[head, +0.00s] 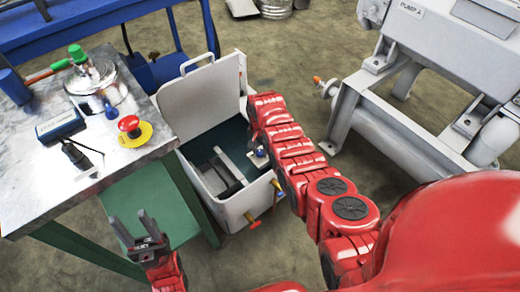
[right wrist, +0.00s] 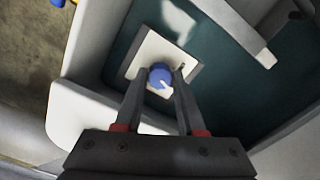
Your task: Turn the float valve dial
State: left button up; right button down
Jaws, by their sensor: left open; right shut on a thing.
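The float valve dial is a round blue knob with a white mark (right wrist: 159,74), on a pale square plate (right wrist: 146,52) inside the open white box (head: 232,211). My right gripper (right wrist: 160,84) reaches down into the box and is shut on the dial, with one finger on each side of it. In the head view the dial (head: 260,153) shows as a small blue spot beside my right arm, which hides most of that gripper. My left gripper (head: 131,224) is open and empty, low in front of the table, away from the box.
A metal-topped table (head: 40,180) stands left of the box, holding a steel pot (head: 98,80), a red emergency button (head: 129,124) and a dark blue device (head: 60,125). The box's raised lid (head: 205,100) stands at its back. A grey pump frame (head: 345,120) stands at right.

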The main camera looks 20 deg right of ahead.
aim_at(260, 152)
jog(key=shift+s, duration=0.1)
dwell(0.4)
jog(key=c, duration=0.5)
grip_release()
jog(key=shift+r, duration=0.1)
jog(key=shift+r, duration=0.3)
notch_tip(260, 152, up, 17)
jog(key=p, duration=0.6)
jog(key=shift+f, duration=0.2)
